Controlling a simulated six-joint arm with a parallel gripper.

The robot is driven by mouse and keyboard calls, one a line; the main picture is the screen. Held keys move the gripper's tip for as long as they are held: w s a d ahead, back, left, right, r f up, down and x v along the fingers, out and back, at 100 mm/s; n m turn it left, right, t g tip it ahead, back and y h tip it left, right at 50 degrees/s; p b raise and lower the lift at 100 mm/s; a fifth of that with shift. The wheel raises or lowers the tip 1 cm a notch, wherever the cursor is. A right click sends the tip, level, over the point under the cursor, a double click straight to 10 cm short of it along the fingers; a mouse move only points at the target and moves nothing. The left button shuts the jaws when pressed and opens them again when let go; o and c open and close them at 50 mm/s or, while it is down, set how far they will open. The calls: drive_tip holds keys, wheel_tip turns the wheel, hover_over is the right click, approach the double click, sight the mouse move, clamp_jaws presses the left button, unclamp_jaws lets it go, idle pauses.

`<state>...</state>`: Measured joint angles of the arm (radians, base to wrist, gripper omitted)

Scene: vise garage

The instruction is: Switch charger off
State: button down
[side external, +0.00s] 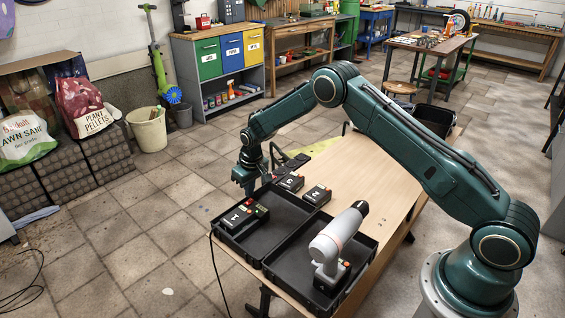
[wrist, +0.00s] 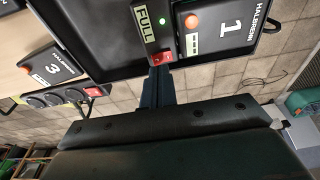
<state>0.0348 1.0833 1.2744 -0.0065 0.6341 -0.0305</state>
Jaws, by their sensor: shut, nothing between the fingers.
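The charger carries a FULL label (wrist: 150,22), a small lit green light and a red switch (wrist: 163,58). A dark battery marked 1 (wrist: 228,28) is seated beside the label. In the side view the battery and charger (side external: 245,213) are in the left tray. My gripper (wrist: 158,72) is shut and empty, its tips close to the red switch. I cannot tell whether they touch it. The side view shows my gripper (side external: 245,186) pointing down at the charger's far side. The switch's exact position is unclear.
Batteries marked 3 (side external: 291,182) and 2 (side external: 317,195) stand on the table. A power strip (wrist: 50,98) with a red switch (wrist: 92,92) lies near battery 3. A grey-white power tool (side external: 338,240) stands in the right tray (side external: 368,247). Bare table (side external: 365,170) lies to the right.

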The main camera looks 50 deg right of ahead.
drive_tip(key=shift+f, duration=1.15)
idle(0.9)
drive_tip(key=shift+r, duration=0.15)
drive_tip(key=shift+r, duration=3.4)
drive_tip(key=s+r+t, duration=0.1)
drive_tip(key=s+r, duration=0.4)
drive_tip(key=r, duration=0.4)
drive_tip(key=s+a+r, duration=0.1)
drive_tip(key=s+r, duration=0.5)
drive_tip(key=r, duration=0.2)
drive_tip(key=s+r+t, duration=0.1)
drive_tip(key=s+r, duration=0.4)
drive_tip(key=r, duration=0.4)
drive_tip(key=s+a+r+t, duration=0.1)
drive_tip(key=s+r, duration=0.2)
drive_tip(key=s, duration=2.4)
drive_tip(key=shift+t, duration=0.4)
